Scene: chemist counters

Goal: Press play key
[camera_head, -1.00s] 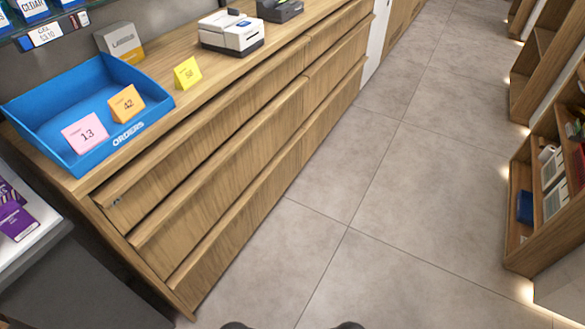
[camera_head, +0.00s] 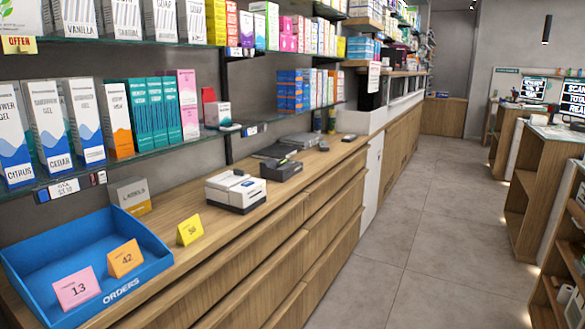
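No play key can be made out in the head view. On the wooden counter (camera_head: 170,265) stand a white device with a dark base (camera_head: 236,192), which looks like a small printer, and a dark grey device (camera_head: 281,169) just behind it. Flat grey items (camera_head: 290,142) lie further back. Any keys on these are too small to tell. Neither of my grippers is in view.
A blue orders tray (camera_head: 70,246) holds a pink card (camera_head: 77,288) and an orange card (camera_head: 125,258). A yellow card (camera_head: 190,229) stands beside it. Stocked glass shelves (camera_head: 160,146) hang above the counter. The floor aisle (camera_head: 400,250) is clear.

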